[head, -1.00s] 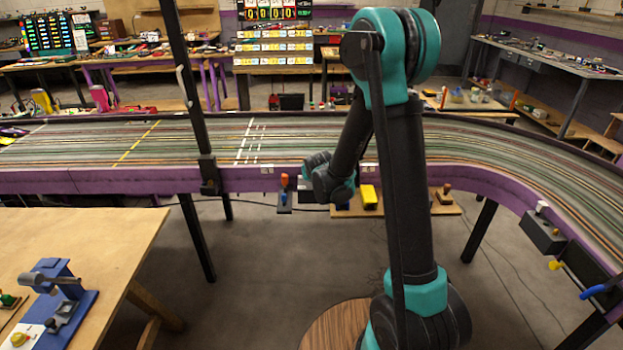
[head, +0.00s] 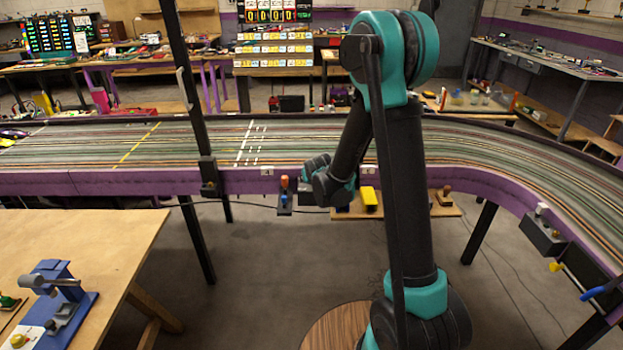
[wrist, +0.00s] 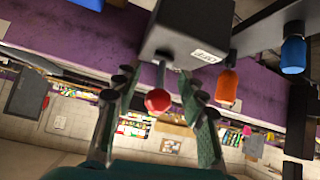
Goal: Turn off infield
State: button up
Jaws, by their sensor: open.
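My gripper (wrist: 158,88) is open, with one finger on each side of the red knob. I see gaps between the knob and both fingers. In the head view my wrist (head: 322,178) is at the near purple side of the track and hides the red knob. I cannot make out an "infield" label.
Beside the box are an orange knob (wrist: 227,90) and a blue knob (wrist: 293,56). In the head view a yellow block (head: 369,198) sits on a wooden shelf to the right. A black post (head: 196,110) stands left of my arm. A wooden bench (head: 90,240) fills the lower left.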

jog(key=v, duration=1.2)
jog(key=s+d+f+g, duration=0.2)
jog(key=s+d, duration=0.3)
jog(key=s, duration=0.3)
jog(key=s+d+f+m+g, duration=0.1)
jog(key=s+d+f+g, duration=0.1)
jog(key=s+d, duration=0.3)
jog(key=s+d+f+m+g+h, duration=0.1)
jog(key=s+d, duration=0.5)
jog(key=s, duration=0.7)
jog(key=shift+f+g, duration=0.4)
jog(key=shift+f, duration=0.5)
jog(key=shift+c, duration=0.2)
